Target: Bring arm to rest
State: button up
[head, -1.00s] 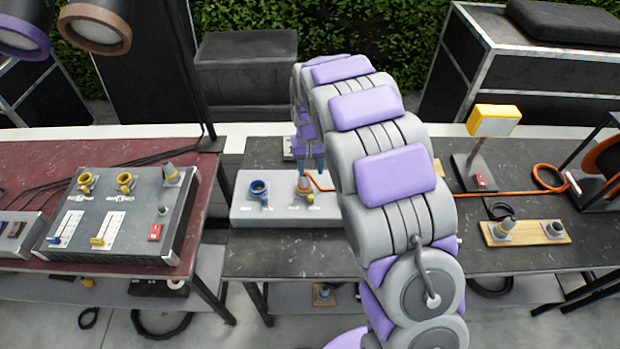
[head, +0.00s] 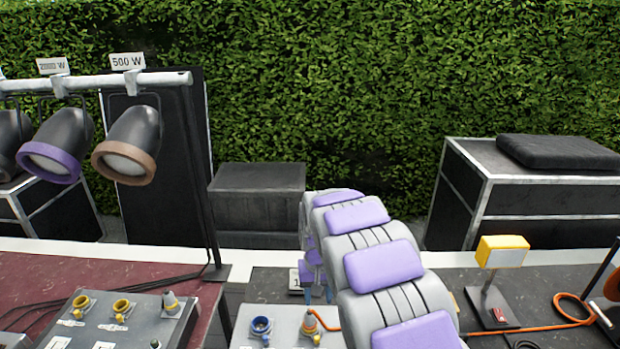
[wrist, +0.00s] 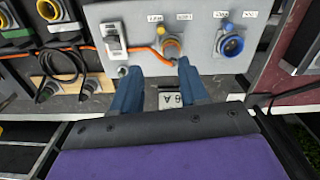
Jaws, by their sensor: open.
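My arm reaches forward over the right-hand table in the head view, its purple-padded links in front of the table. My gripper shows in the wrist view (wrist: 157,85), its two blue fingers apart with nothing between them. It also shows small and partly hidden in the head view (head: 319,294). The fingers point toward a grey socket box (wrist: 205,38). On the box are a blue socket (wrist: 231,45) and a plug with an orange band (wrist: 172,46). An orange cable (wrist: 118,50) runs from that plug. The gripper appears apart from the plug.
A control box (head: 118,322) with yellow sockets stands on the red table at left. Lamps (head: 127,150) hang from a bar above it. A yellow lamp (head: 502,251) stands on the right. Black cases (head: 540,190) and a hedge are behind.

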jog(key=s+d+r+b, duration=0.1)
jog(key=s+d+r, duration=0.2)
jog(key=s, duration=0.2)
jog(key=s+d+r, duration=0.3)
jog(key=s, duration=0.3)
jog(key=s+d+g+b, duration=0.1)
jog(key=s+d, duration=0.1)
jog(key=s, duration=1.2)
jog(key=s+d+m+b, duration=0.1)
jog(key=s+d+b, duration=0.1)
jog(key=s, duration=1.3)
jog(key=shift+s+d+f+g, duration=0.25)
jog(key=shift+d+g, duration=0.15)
jog(key=shift+d, duration=0.3)
